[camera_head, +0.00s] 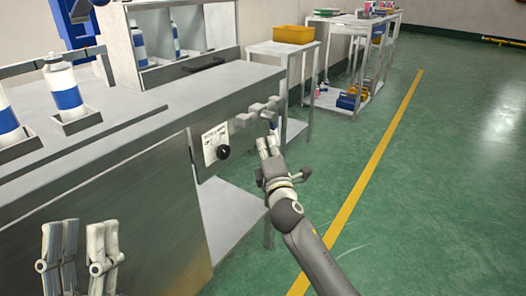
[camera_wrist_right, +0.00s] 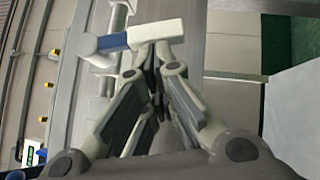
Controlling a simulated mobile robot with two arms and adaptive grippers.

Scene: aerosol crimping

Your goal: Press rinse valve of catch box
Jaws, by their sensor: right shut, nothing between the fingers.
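A row of grey valve handles (camera_head: 256,112) sticks out from the front of the steel cabinet (camera_head: 185,110). A blue-marked valve with a pale crossbar (camera_wrist_right: 150,33) shows in the right wrist view. I cannot read a label that names the rinse valve. My right gripper (camera_head: 267,146) is shut and empty, just below the far end of the row. In the right wrist view its fingertips (camera_wrist_right: 155,48) are close to the pale crossbar; I cannot tell whether they touch. My left gripper (camera_head: 80,228) is open and empty at the lower left, in front of the cabinet.
A black knob (camera_head: 223,152) sits on a white label plate (camera_head: 212,140) on the cabinet front. White bottles with blue bands (camera_head: 66,92) stand on the cabinet. A side table holds a yellow bin (camera_head: 294,34). The green floor (camera_head: 440,180) at right is clear.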

